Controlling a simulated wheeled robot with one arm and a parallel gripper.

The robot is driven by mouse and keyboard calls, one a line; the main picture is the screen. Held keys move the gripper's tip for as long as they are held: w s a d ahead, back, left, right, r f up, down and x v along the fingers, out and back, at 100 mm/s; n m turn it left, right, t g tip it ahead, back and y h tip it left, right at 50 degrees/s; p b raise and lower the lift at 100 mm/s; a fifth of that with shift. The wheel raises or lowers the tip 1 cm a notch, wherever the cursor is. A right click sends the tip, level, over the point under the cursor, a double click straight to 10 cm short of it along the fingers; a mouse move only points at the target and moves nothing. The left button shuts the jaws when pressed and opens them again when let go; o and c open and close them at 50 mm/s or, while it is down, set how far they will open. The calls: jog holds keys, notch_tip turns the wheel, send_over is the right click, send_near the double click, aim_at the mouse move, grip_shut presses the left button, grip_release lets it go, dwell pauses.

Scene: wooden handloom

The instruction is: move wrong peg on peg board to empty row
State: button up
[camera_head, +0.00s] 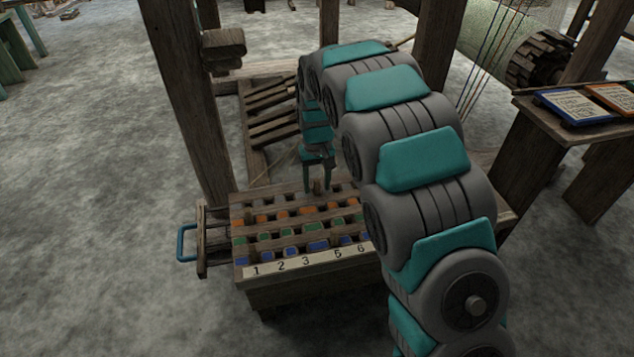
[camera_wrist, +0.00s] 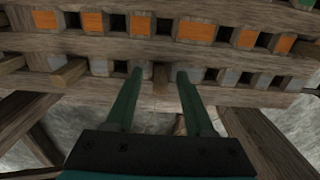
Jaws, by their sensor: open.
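The wooden peg board (camera_head: 238,246) has rows of coloured squares and dark holes: grey at the back, then orange, green and blue, with numbers along the front. A wooden peg (camera_wrist: 161,73) stands in the grey row, and it also shows in the head view (camera_head: 317,187). My gripper (camera_head: 317,188) is open, its two green fingers pointing down on either side of this peg. In the wrist view the fingers (camera_wrist: 159,80) show gaps to the peg on both sides. Another peg (camera_wrist: 70,72) is in the grey row further left. My arm hides the board's right part.
A blue handle (camera_head: 186,243) sticks out left of the board. A loom post (camera_head: 190,110) rises close behind the board's left side. A stand (camera_head: 560,130) with a blue-framed card (camera_head: 572,107) and an orange-framed card (camera_head: 612,97) is at right.

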notch_tip(320, 180, up, 8)
jog(key=shift+f+p, duration=0.1)
jog(key=shift+p, duration=0.5)
